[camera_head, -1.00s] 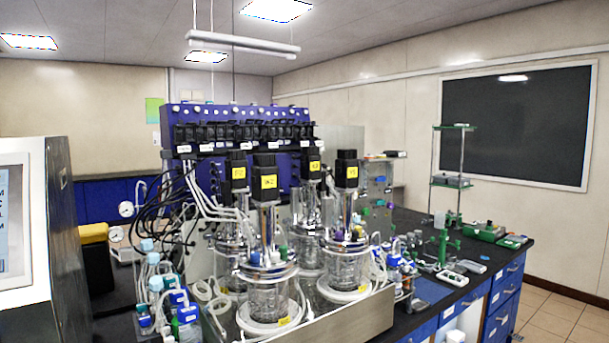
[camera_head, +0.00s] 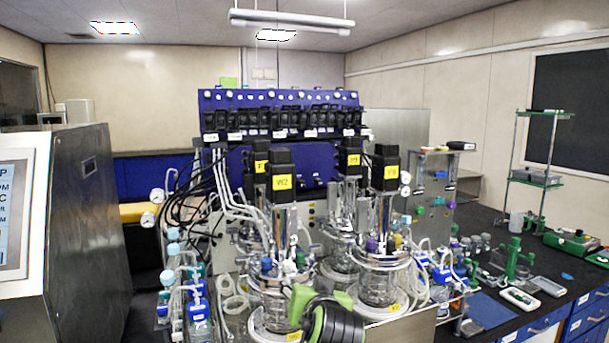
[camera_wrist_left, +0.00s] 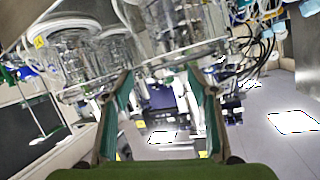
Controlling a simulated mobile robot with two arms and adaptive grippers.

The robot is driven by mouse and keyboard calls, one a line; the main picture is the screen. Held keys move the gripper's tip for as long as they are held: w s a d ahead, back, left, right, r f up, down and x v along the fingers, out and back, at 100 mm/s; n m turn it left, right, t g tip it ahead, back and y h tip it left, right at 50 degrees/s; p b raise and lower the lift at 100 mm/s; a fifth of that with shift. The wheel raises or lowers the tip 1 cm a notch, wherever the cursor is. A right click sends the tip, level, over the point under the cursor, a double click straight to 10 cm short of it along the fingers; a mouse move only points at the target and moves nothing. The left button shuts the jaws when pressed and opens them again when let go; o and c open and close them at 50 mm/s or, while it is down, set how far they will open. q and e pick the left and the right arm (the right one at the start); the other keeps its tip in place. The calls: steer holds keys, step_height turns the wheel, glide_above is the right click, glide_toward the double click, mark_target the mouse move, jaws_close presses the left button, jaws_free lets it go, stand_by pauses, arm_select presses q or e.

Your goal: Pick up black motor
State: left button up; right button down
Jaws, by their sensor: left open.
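Several black motors with yellow labels stand upright on top of the glass bioreactor vessels in the head view. The front left motor (camera_head: 283,170) is labelled W2, with another motor (camera_head: 260,158) just behind it. Two more, a motor (camera_head: 353,165) and a motor (camera_head: 386,167), stand to the right. My left gripper (camera_head: 322,306), green and black, is low in front of the vessels, below the motors and apart from them. In the left wrist view, which looks upside down, the gripper (camera_wrist_left: 158,88) is open with nothing between its fingers. My right gripper is not in view.
Glass vessels (camera_head: 380,275) with tubing crowd the space around my gripper. A blue pump panel (camera_head: 290,165) stands behind. A grey cabinet (camera_head: 85,220) with a screen is on the left. Small bottles and a green stand (camera_head: 512,260) occupy the bench to the right.

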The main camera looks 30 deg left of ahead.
arm_select(q)
step_height(320, 180, up, 10)
steer(key=w+n+y, duration=0.1)
steer(key=n+y, duration=0.4)
glide_toward(280, 149)
steer(key=shift+t, duration=0.3)
steer(key=p+x, duration=0.2)
steer(key=f+p+x, duration=0.1)
steer(key=p+x, duration=0.1)
steer(key=x, duration=0.1)
steer(key=p+x, duration=0.4)
steer(key=shift+a+r, duration=0.25)
steer(key=shift+r, duration=0.1)
steer(key=shift+w+a+f+p, duration=0.15)
steer(key=shift+w+a+p, duration=0.1)
steer(key=shift+w+p, duration=0.05)
steer(key=shift+w+a+f, duration=0.15)
steer(key=shift+a, duration=0.05)
steer(key=shift+d, duration=0.15)
steer(key=shift+c, duration=0.7)
jaws_close()
steer(key=shift+r, duration=0.3)
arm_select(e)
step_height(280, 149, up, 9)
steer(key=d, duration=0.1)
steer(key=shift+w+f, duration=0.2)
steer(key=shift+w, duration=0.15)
